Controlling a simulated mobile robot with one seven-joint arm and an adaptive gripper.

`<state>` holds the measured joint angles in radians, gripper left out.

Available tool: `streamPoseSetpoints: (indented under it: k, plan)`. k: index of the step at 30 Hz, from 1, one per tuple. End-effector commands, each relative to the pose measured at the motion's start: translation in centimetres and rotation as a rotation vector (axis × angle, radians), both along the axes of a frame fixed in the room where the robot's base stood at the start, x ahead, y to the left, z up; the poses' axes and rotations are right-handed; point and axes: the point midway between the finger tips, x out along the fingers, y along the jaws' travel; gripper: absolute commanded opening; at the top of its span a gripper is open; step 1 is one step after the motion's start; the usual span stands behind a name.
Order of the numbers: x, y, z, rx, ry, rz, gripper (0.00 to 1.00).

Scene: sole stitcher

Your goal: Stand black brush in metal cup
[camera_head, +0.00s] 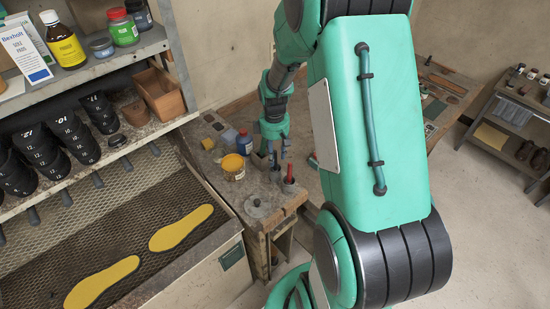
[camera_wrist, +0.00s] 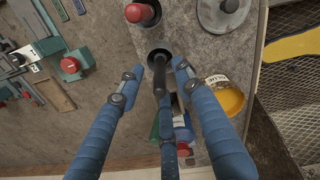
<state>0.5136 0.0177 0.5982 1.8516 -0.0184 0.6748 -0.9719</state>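The black brush (camera_wrist: 146,93) shows in the wrist view as a dark upright stick between my gripper's fingers. Its lower end meets the round, dark-mouthed metal cup (camera_wrist: 159,54) on the bench; it appears to stand in it, though the inside is too dark to be sure. My gripper (camera_wrist: 157,70) is open, with blue fingers on either side of the brush and a visible gap to each. In the head view my gripper (camera_head: 274,152) is low over the narrow bench, where brush and cup are too small to make out clearly.
A red-topped item (camera_head: 289,181) stands close by, near a grey knobbed lid (camera_head: 260,208). A yellow glue can (camera_head: 233,168) and a blue bottle (camera_head: 244,144) with a red cap stand on the bench's left side. Yellow soles (camera_head: 180,228) lie on mesh further left.

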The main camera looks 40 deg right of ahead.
Motion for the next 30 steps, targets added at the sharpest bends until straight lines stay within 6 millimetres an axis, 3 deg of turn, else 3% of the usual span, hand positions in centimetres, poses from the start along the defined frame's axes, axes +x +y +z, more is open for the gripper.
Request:
streamPoseSetpoints:
  k: [15,21,30]
  plan:
    - [0.1,0.1,8.0,-0.001,-0.002,0.000,0.35]
    - [0.1,0.1,9.4,-0.001,0.000,0.000,0.35]
    - [0.1,0.1,9.6,0.000,0.000,0.000,0.35]
